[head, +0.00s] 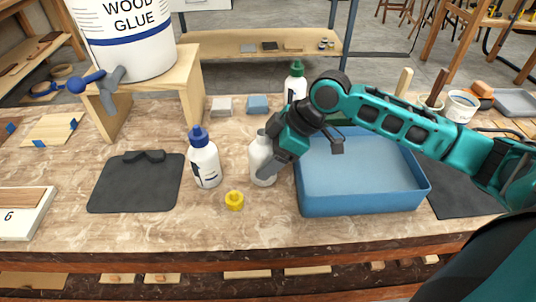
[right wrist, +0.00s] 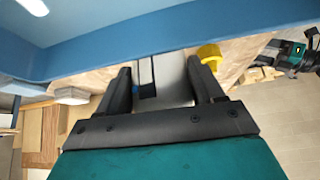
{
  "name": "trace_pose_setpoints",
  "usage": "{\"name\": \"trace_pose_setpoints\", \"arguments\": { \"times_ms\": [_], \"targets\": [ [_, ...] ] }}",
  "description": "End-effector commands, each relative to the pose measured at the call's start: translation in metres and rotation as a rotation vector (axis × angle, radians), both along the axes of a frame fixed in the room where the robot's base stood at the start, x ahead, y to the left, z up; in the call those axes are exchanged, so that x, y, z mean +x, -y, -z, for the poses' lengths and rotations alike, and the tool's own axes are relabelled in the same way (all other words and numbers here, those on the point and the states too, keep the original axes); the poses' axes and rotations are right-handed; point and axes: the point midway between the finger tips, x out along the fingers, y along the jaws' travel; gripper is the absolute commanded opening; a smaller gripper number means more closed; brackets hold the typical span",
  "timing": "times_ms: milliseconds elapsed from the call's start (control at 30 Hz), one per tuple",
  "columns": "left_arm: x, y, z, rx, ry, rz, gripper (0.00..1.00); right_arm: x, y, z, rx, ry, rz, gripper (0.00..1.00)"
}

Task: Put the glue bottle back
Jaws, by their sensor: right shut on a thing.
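A white bottle (head: 261,165) stands near the middle of the table, left of the blue tray; no coloured cap shows on it. My right gripper (head: 272,160) is shut on it from the right and hides part of its side. In the right wrist view, a pale surface of the bottle (right wrist: 174,76) shows between the two dark fingers (right wrist: 165,85). A second white bottle with a blue cap (head: 204,160) stands upright to its left. A bottle with a green cap (head: 295,83) stands farther back, partly behind my right arm. My left gripper is out of view.
The blue tray (head: 360,202) stands close to the right of the held bottle. A small yellow piece (head: 234,201) lies in front. A dark mat (head: 130,190) lies at left. A wooden stand (head: 190,90) bears a large wood glue bucket (head: 125,40). The front table strip is clear.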

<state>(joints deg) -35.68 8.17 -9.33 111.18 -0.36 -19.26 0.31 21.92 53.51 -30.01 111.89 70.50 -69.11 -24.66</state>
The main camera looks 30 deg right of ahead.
Motion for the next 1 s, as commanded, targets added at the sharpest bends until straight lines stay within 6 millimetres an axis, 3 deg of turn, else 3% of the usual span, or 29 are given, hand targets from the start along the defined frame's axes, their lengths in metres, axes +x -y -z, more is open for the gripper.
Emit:
{"name": "trace_pose_setpoints", "arguments": {
  "times_ms": [33,67,300,667,1000],
  "targets": [
    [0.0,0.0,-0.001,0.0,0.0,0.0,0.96,0.0,0.0,0.001,0.0,0.0,0.001,0.24],
    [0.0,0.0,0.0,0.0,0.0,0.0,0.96,0.0,0.0,0.002,0.0,-0.001,-0.001,0.7],
    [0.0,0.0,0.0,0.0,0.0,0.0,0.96,0.0,0.0,0.001,0.0,-0.001,-0.001,0.93],
    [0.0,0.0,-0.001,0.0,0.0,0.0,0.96,-0.002,0.004,-0.008,-0.001,0.0,0.001,0.93],
    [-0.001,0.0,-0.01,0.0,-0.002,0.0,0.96,-0.021,0.036,-0.065,-0.006,0.0,0.002,0.93]
  ]
}}
